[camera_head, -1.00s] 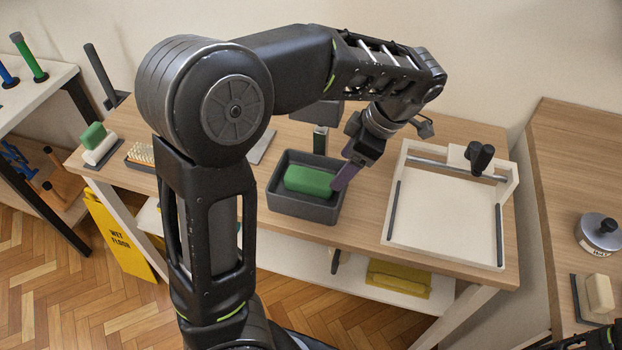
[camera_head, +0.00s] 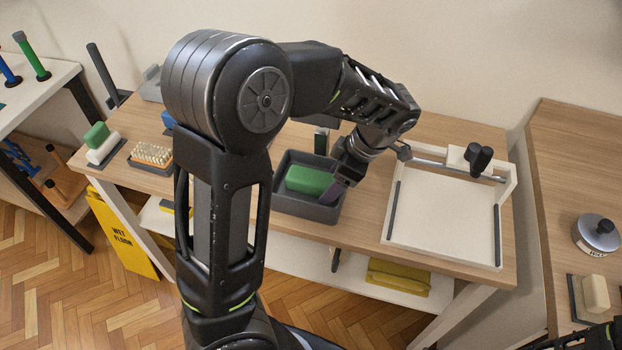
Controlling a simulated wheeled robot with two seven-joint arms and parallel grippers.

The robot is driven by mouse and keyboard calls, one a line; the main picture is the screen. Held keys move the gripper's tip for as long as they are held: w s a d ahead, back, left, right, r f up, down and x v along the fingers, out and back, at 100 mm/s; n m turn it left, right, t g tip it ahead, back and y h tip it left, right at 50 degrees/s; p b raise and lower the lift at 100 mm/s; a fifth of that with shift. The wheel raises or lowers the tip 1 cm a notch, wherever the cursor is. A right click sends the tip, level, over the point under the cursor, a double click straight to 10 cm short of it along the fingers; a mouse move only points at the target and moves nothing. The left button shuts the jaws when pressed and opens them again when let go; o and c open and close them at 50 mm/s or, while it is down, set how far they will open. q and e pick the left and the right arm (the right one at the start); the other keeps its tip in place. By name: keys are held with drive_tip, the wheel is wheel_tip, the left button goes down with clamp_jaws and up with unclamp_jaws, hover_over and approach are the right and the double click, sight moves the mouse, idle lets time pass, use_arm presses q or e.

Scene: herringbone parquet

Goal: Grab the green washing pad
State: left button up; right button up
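A green pad (camera_head: 304,180) lies in a dark grey open bin (camera_head: 308,209) on the wooden table. A smaller green block (camera_head: 96,134) sits on a white piece at the table's left end. My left gripper (camera_head: 333,192) points down at the right end of the bin, with a purplish fingertip beside the pad's right end. Only one finger shows clearly, so its opening and any contact with the pad cannot be made out. My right gripper is not in view; only dark parts of mine show at the bottom right corner.
A white tray (camera_head: 396,239) with a bar and black knob stands right of the bin. A brush (camera_head: 152,154) lies at the left. A yellow wet-floor sign (camera_head: 124,236) leans below the table. A side table (camera_head: 571,170) holds a lidded pot (camera_head: 597,236) and a cream block (camera_head: 595,293).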

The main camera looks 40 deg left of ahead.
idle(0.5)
use_arm(q)
clamp_jaws()
idle(0.7)
drive_tip(key=shift+r, duration=0.15)
drive_tip(key=shift+r, duration=0.85)
wheel_tip(320, 180, up, 5)
drive_tip(key=shift+b, duration=0.5)
drive_tip(key=w+d+p, duration=0.1)
drive_tip(key=w+d, duration=0.1)
drive_tip(key=d, duration=0.6)
drive_tip(key=w+d+p, duration=0.2)
drive_tip(key=w+d, duration=0.1)
drive_tip(key=d, duration=0.6)
drive_tip(key=shift+w, duration=0.35)
